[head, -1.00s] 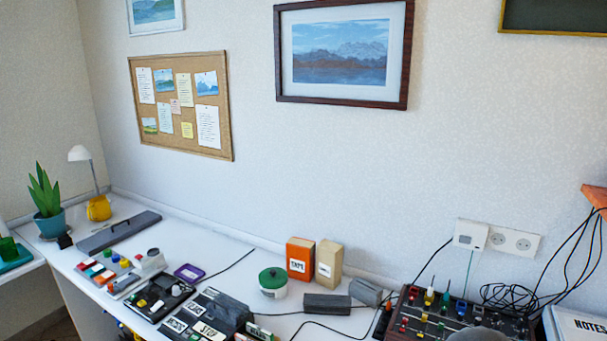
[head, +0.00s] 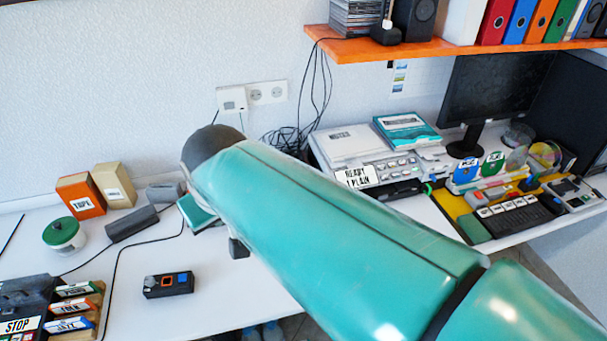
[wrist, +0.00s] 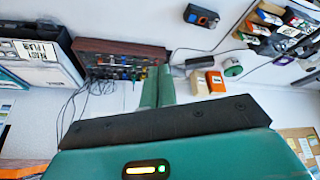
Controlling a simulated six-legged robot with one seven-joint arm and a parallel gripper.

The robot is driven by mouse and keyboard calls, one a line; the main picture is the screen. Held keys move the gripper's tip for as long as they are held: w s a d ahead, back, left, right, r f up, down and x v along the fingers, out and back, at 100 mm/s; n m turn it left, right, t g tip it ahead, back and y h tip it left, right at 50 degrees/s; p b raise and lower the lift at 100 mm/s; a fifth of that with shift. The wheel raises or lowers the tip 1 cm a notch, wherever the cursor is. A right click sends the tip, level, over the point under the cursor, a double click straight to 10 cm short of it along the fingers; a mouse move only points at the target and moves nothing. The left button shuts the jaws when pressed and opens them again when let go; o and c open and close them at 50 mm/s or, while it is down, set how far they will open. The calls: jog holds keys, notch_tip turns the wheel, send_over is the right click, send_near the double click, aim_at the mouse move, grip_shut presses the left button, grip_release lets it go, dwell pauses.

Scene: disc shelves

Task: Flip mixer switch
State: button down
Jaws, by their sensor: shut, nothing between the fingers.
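The mixer (wrist: 120,62) shows in the wrist view as a dark panel with a brown edge and several coloured knobs and switches, left of my fingers. Single switches are too small to tell apart. In the head view my teal arm covers the place where the mixer stands. My gripper (wrist: 158,88) shows in the wrist view as two green fingers pressed together, with nothing between them. The fingers overlap the mixer's right end in the picture; I cannot tell whether they touch it. The fingertips are not clearly seen in the head view.
An orange box (head: 81,195), a tan box (head: 114,185) and a green-lidded pot (head: 64,235) stand at the left. A small black device (head: 168,285) lies on bare white desk. Cables (head: 290,138) hang below the orange shelf (head: 450,45). A white machine (head: 365,150) stands right.

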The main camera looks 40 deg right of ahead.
jog(key=w+d+f+m+g+h, duration=0.1)
jog(key=w+d+f, duration=0.1)
jog(key=w+d, duration=0.6)
jog(key=w+d+f+m+g, duration=0.1)
jog(key=w+d+f, duration=0.1)
jog(key=w+d, duration=0.6)
jog(key=d+f+m, duration=0.1)
jog(key=d+f, duration=0.4)
jog(key=d, duration=0.6)
jog(key=d+f+m, duration=0.2)
jog(key=d+f, duration=0.3)
jog(key=d, duration=0.6)
jog(key=shift+s+d, duration=0.35)
jog(key=shift+f, duration=0.1)
jog(key=x, duration=1.2)
jog(key=shift+s+a+f, duration=0.3)
jog(key=shift+a, duration=0.1)
jog(key=shift+f, duration=0.75)
